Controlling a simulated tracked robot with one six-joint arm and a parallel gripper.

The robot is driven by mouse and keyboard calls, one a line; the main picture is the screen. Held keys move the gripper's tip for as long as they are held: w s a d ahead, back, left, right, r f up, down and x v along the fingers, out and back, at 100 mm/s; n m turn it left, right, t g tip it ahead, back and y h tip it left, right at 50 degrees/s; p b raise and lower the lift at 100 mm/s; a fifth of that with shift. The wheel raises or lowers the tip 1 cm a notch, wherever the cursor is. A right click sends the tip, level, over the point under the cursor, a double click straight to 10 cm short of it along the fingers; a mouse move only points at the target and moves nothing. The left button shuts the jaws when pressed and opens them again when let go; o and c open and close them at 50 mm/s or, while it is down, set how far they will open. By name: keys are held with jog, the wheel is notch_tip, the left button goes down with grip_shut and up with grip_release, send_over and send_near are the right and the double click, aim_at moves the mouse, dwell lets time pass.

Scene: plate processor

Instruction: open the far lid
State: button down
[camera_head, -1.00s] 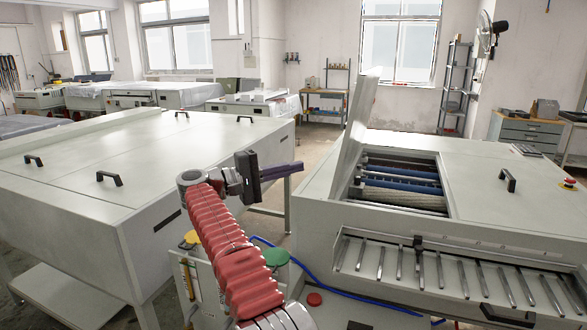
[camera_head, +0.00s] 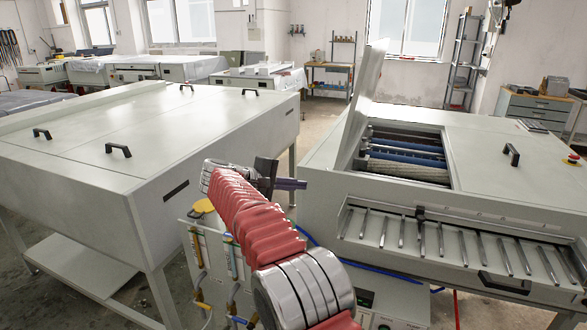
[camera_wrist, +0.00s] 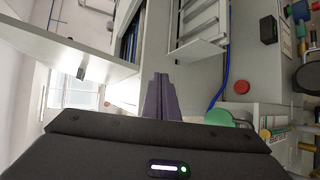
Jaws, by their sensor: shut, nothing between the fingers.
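The right-hand machine (camera_head: 330,205) has two lids. One lid (camera_head: 367,95) stands raised at its left, over an opening with blue and pale rollers (camera_head: 405,150). The other lid (camera_head: 480,150) lies shut at the right, with a black handle (camera_head: 512,155). My gripper (camera_head: 302,184) is shut and empty, to the left of this machine and apart from both lids. In the wrist view its purple-grey fingers (camera_wrist: 160,98) are together. The raised lid (camera_wrist: 60,45), with a dark handle (camera_wrist: 81,73), shows at upper left there.
A slatted tray (camera_head: 450,250) juts from the machine's front. A long grey cabinet (camera_head: 110,150) with black handles stands at left. A narrow floor gap lies between the machines.

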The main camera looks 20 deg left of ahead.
jog(key=s+d+f+g+y, duration=0.25)
jog(key=s+d+f, duration=0.2)
jog(key=d, duration=0.25)
jog(key=s+d+m+y, duration=0.2)
jog(key=s+d+m, duration=0.2)
jog(key=s+d, duration=0.5)
jog(key=s+d+r+m+g+y, duration=0.1)
jog(key=s+d+m, duration=0.3)
jog(key=s+d, duration=0.6)
jog(key=s+d+m+g+y, duration=0.1)
jog(key=s+d+m+y, duration=0.2)
jog(key=s+d, duration=0.6)
jog(key=s+m, duration=0.1)
jog(key=s, duration=1)
jog(key=shift+s+d+r, duration=0.3)
jog(key=shift+a+y, duration=0.1)
jog(key=shift+y, duration=0.15)
